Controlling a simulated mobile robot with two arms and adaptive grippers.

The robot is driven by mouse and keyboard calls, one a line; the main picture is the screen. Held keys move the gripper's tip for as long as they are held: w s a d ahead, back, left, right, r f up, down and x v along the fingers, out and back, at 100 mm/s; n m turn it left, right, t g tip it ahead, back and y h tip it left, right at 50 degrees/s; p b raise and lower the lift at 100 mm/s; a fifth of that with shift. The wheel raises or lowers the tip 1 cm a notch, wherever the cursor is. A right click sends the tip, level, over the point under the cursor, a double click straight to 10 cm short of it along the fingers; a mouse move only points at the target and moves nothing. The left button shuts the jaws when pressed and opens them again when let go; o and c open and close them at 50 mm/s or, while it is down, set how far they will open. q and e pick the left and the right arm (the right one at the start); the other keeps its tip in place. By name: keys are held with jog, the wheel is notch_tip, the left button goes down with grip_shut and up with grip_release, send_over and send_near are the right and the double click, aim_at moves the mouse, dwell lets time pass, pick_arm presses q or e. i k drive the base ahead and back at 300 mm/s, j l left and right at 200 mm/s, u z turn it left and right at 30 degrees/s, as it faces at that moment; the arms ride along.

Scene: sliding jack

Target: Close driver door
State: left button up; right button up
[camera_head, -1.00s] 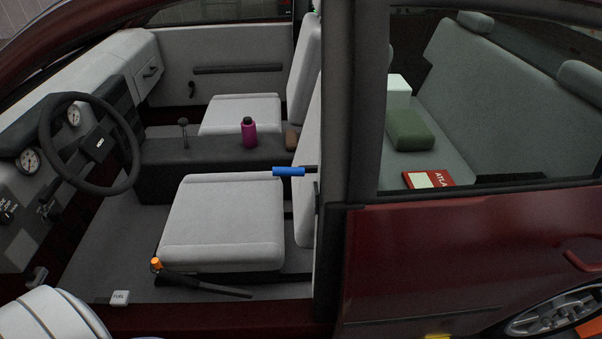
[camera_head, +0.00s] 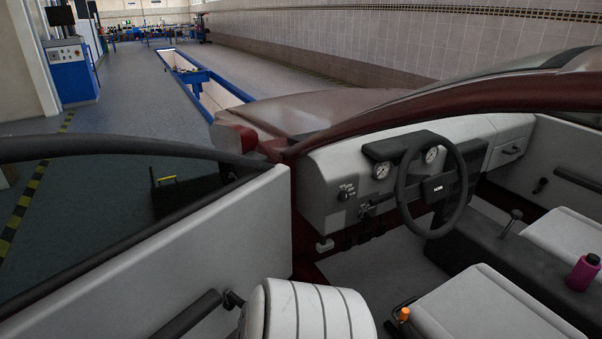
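The driver door (camera_head: 200,240) stands open on the left of the head view, its light grey inner panel facing me. Its dark window frame (camera_head: 100,147) runs along the top. A dark bar (camera_head: 188,316) and a small dark crank (camera_head: 232,299) show low on the panel. The red car's door opening is to the right, with the dashboard (camera_head: 335,185) and steering wheel (camera_head: 437,188) inside. A white rounded part of my arm is at the bottom centre, in front of the opening. Neither gripper is in view.
The driver seat (camera_head: 490,310) is at the lower right, with an orange-tipped lever (camera_head: 404,314) beside it. A purple bottle (camera_head: 583,272) stands on the console. Beyond the door are dark floor, a blue-edged pit (camera_head: 205,85) and a blue cabinet (camera_head: 73,72).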

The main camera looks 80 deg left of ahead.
aim_at(169, 277)
jog(key=u, duration=4.05)
